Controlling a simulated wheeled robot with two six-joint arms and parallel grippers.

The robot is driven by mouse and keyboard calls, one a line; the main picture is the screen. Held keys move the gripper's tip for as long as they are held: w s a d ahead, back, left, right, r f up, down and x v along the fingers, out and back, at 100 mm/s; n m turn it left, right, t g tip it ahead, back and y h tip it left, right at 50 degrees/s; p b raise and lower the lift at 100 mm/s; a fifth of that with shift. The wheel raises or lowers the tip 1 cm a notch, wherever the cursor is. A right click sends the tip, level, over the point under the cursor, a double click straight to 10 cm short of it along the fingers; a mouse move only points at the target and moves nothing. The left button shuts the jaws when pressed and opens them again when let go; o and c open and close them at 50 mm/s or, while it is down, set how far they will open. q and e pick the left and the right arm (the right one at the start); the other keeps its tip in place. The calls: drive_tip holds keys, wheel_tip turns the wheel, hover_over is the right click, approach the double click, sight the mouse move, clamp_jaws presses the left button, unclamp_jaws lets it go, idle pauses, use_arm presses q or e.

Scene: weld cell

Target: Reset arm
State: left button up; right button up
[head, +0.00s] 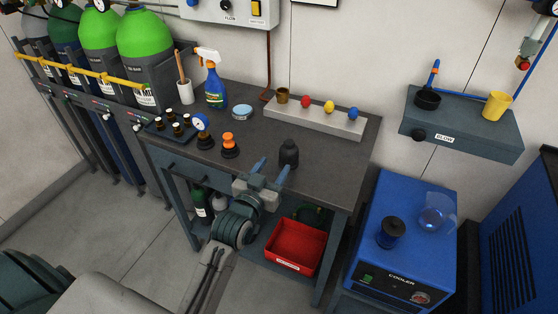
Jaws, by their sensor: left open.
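My left gripper (271,168) is open, its two blue fingers apart at the front edge of the dark workbench (330,160). Nothing is visibly held between them. A small dark bottle-shaped piece (289,152) stands on the bench just beyond the right-hand finger; I cannot tell whether they touch. My left arm reaches up from the bottom of the head view. My right gripper is not in view.
On the bench are an orange-topped fitting (230,145), a gauge (201,124), a spray bottle (214,85) and a rack with coloured knobs (320,121). Below is a red bin (295,245). Gas cylinders (150,50) stand left, a blue cooler (405,245) right.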

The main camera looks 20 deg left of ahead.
use_arm(q)
drive_tip(key=shift+s, duration=0.4)
drive_tip(key=s+a+f+g+y, duration=0.1)
drive_tip(key=s+f+g, duration=0.4)
drive_tip(key=s, duration=0.4)
drive_tip(key=s+a+f+g, duration=0.1)
drive_tip(key=s+f+g, duration=0.4)
drive_tip(key=s, duration=0.5)
drive_tip(key=s+a+f+g+y, duration=0.15)
drive_tip(key=s+f+g, duration=0.3)
drive_tip(key=s, duration=0.45)
wheel_tip(320, 180, down, 27)
drive_tip(key=a+g+h, duration=0.1)
drive_tip(key=a, duration=0.2)
drive_tip(key=s+f, duration=0.8)
drive_tip(key=f, duration=0.3)
drive_tip(key=s+a+f+g, duration=0.1)
drive_tip(key=s+f, duration=0.7)
drive_tip(key=f, duration=0.3)
drive_tip(key=shift+s, duration=0.35)
drive_tip(key=shift+a, duration=0.1)
